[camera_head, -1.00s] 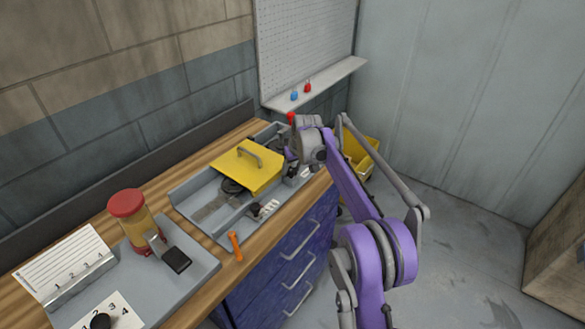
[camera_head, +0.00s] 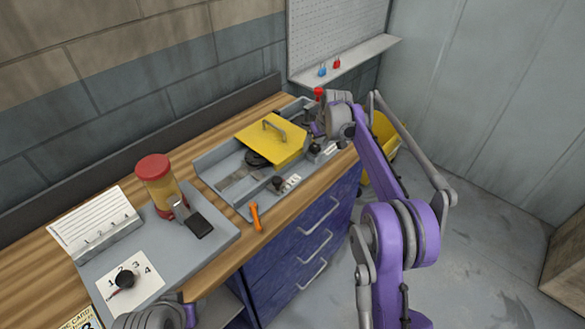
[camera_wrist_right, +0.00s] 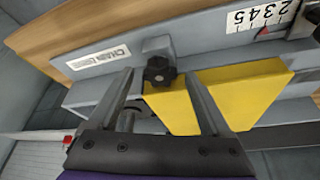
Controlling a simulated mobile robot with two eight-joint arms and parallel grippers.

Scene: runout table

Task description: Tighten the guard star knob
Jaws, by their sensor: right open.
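The black star knob (camera_wrist_right: 160,71) shows in the right wrist view on a grey bracket, at the edge of the yellow guard (camera_wrist_right: 235,90). My right gripper (camera_wrist_right: 158,78) is open, and the knob shows between its fingertips; I cannot tell whether the fingers are around it or short of it. In the head view the yellow guard (camera_head: 272,143) with its grey handle sits on the grey machine. My right gripper (camera_head: 318,132) is at the guard's right end, where its wrist partly hides the knob area.
Another black knob (camera_head: 278,184) is on the machine's front by a number label. An orange-handled tool (camera_head: 256,217) lies at the bench's front edge. A yellow bin (camera_head: 381,140) stands beyond the bench.

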